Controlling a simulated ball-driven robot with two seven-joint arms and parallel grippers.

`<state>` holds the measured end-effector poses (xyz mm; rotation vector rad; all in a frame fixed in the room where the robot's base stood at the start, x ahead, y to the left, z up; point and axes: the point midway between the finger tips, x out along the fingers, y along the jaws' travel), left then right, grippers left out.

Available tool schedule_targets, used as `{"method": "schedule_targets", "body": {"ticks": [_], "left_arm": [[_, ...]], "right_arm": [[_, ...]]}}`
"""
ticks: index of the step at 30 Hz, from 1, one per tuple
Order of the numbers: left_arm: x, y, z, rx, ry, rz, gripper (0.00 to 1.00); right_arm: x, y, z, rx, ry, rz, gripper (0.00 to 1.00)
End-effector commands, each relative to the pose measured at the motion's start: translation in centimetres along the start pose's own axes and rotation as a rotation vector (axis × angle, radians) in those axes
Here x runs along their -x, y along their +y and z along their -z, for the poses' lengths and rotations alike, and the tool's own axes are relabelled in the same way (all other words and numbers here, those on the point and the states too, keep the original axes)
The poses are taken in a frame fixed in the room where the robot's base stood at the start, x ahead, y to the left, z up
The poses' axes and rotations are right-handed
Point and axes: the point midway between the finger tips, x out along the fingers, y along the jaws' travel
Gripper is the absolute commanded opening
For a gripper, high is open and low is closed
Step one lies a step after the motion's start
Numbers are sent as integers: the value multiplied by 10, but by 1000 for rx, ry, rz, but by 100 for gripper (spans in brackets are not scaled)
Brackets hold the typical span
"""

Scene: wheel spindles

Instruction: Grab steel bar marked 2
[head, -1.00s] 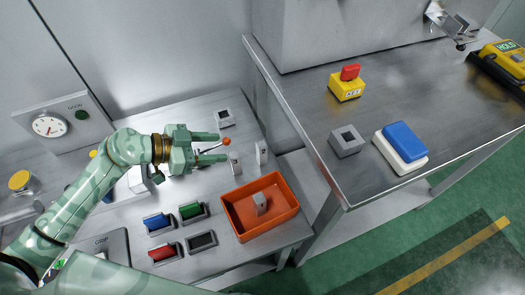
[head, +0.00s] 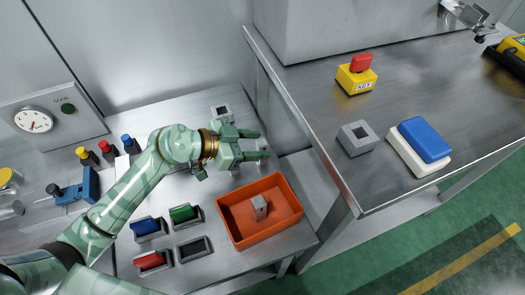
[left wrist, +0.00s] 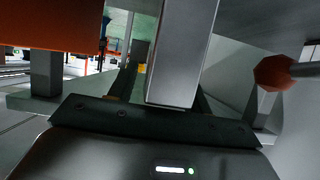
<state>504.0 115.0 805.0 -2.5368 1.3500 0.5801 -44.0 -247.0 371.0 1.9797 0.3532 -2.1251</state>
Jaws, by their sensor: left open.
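My left gripper (head: 262,145) reaches over the left bench in the head view, fingers open and pointing right. In the left wrist view a plain grey steel bar (left wrist: 183,55) stands upright in front of the gripper palm, between the fingers. No number shows on the face I see. In the head view the gripper mostly hides this bar. Another steel bar (head: 260,207) stands in the orange tray (head: 232,233); its marking is too small to read. My right gripper is not in view.
A grey square socket (head: 221,113) sits behind the gripper. Coloured blocks in grey holders, such as the green one (head: 183,213), lie in front.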

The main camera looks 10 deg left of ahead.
Motion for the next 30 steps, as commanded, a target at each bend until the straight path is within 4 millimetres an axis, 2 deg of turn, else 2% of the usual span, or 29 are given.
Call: {"method": "schedule_targets", "body": {"ticks": [1,5,6,14,20,24,30], "left_arm": [[0,0,0,0,0,0,41],[0,0,0,0,0,0,5],[0,0,0,0,0,0,0],[1,0,0,0,0,0,0],[7,0,14,-3,3,2,0],[18,0,37,-5,6,3,0],[43,40,82,-5,8,1,0]], "right_arm": [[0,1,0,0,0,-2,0],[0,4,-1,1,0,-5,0],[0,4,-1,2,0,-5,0],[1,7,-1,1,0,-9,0],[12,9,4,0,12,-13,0],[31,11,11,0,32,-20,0],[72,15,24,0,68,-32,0]]}}
